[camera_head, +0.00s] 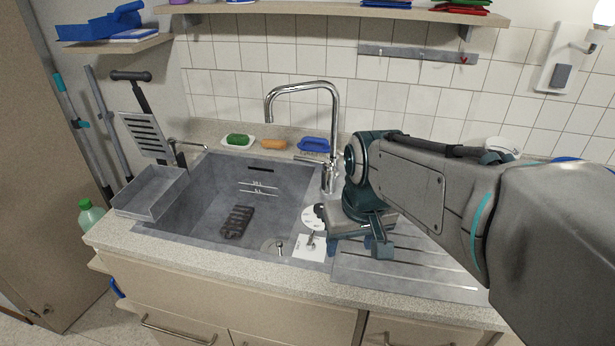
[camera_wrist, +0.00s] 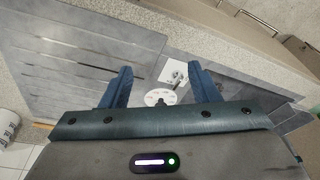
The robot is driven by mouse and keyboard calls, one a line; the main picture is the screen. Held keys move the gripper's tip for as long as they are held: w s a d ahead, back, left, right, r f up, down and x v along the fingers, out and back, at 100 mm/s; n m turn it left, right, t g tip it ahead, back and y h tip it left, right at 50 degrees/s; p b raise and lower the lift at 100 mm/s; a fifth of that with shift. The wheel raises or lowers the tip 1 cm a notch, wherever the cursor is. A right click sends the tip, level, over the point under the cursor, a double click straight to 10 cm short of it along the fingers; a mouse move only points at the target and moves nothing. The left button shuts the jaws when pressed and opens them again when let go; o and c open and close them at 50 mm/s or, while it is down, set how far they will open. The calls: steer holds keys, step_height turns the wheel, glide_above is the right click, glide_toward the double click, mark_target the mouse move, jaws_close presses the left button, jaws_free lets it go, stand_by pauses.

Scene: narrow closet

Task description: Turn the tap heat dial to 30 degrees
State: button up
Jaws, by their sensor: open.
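The heat dial, a white disc with coloured marks and a dark knob (camera_wrist: 160,98), lies on the sink deck between my gripper's fingers in the wrist view. In the head view the white disc (camera_head: 313,217) shows just left of my gripper. My gripper (camera_head: 352,245) is open, with blue fingers spread either side of the dial in the wrist view (camera_wrist: 160,88), apparently above it. I cannot tell any contact. A white plate with a small metal lever (camera_head: 309,245) lies in front of the dial. The chrome tap (camera_head: 334,120) stands behind. The dial's setting is too small to read.
The sink basin (camera_head: 205,205) holds a dark brush-like block (camera_head: 236,222). A ribbed drainboard (camera_head: 420,265) lies under my arm. A green sponge (camera_head: 238,140), an orange item (camera_head: 273,145) and a blue brush (camera_head: 314,144) lie along the back. A grey tray (camera_head: 150,195) stands left.

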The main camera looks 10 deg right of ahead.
steer(key=w+r+n+g+p, duration=0.1)
steer(key=w+r+n+p, duration=0.15)
steer(key=w, duration=1.15)
steer(key=n+g+p, duration=0.1)
glide_toward(320, 207)
steer(key=f+p, duration=0.1)
steer(key=f, duration=0.3)
steer(key=f+p, duration=0.1)
steer(key=f, duration=0.3)
steer(key=shift+w+a+f, duration=0.1)
steer(key=shift+w+f, duration=0.1)
steer(key=shift+f, duration=0.05)
steer(key=c, duration=1)
